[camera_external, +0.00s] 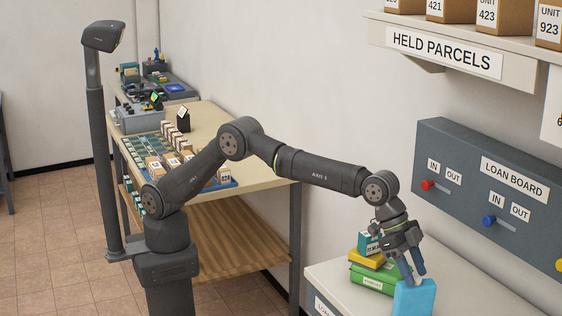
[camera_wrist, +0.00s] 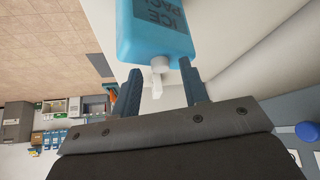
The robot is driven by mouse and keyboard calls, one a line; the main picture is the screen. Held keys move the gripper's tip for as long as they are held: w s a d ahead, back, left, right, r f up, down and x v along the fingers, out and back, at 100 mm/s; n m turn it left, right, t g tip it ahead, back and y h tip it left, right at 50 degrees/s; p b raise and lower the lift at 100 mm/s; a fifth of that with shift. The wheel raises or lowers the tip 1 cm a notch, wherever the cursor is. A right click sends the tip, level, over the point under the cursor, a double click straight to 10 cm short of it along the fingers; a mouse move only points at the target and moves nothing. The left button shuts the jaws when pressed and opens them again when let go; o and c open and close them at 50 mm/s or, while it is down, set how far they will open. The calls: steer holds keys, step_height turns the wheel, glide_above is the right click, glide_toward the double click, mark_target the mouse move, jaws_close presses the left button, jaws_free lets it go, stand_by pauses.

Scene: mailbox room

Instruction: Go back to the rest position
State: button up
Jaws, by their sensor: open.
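My gripper (camera_external: 413,276) is at the end of my outstretched arm, low over the front right counter. It is open. A light blue ice pack (camera_external: 415,300) stands on the counter at the fingertips, partly cut off by the picture's bottom edge. In the wrist view the ice pack (camera_wrist: 155,30) lies just beyond the two spread fingers (camera_wrist: 160,78), its white cap pointing between them. I cannot tell whether a finger touches it.
The loan board (camera_external: 480,185) with coloured knobs is on the wall behind, under the held parcels shelf (camera_external: 455,58). A table (camera_external: 215,112) with small parcels stands left.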

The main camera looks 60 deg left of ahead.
step_height(320, 180, up, 4)
steer(key=shift+r, duration=0.2)
steer(key=s+r, duration=0.7)
steer(key=s, duration=0.5)
steer(key=w+a+r+n, duration=0.1)
steer(key=w+a+r, duration=0.3)
steer(key=w+a, duration=0.35)
steer(key=w+a+r, duration=0.4)
steer(key=w+a, duration=0.2)
steer(key=a, duration=0.3)
steer(key=w+a+f+n+t+y, duration=0.1)
steer(key=w+a+f+n+t, duration=0.1)
steer(key=w+a, duration=1.3)
steer(key=a+n, duration=0.1)
steer(key=a, duration=0.3)
steer(key=shift+a+f, duration=0.15)
steer(key=shift+f, duration=0.2)
steer(key=s+d+r+m, duration=0.1)
steer(key=s+d, duration=0.5)
steer(key=d, duration=0.2)
steer(key=s+d+r+m+g, duration=0.1)
steer(key=s+d, duration=0.6)
steer(key=d, duration=0.2)
steer(key=shift+d+r+h, duration=0.25)
steer(key=shift+r+h, duration=0.05)
steer(key=shift+w+a, duration=0.1)
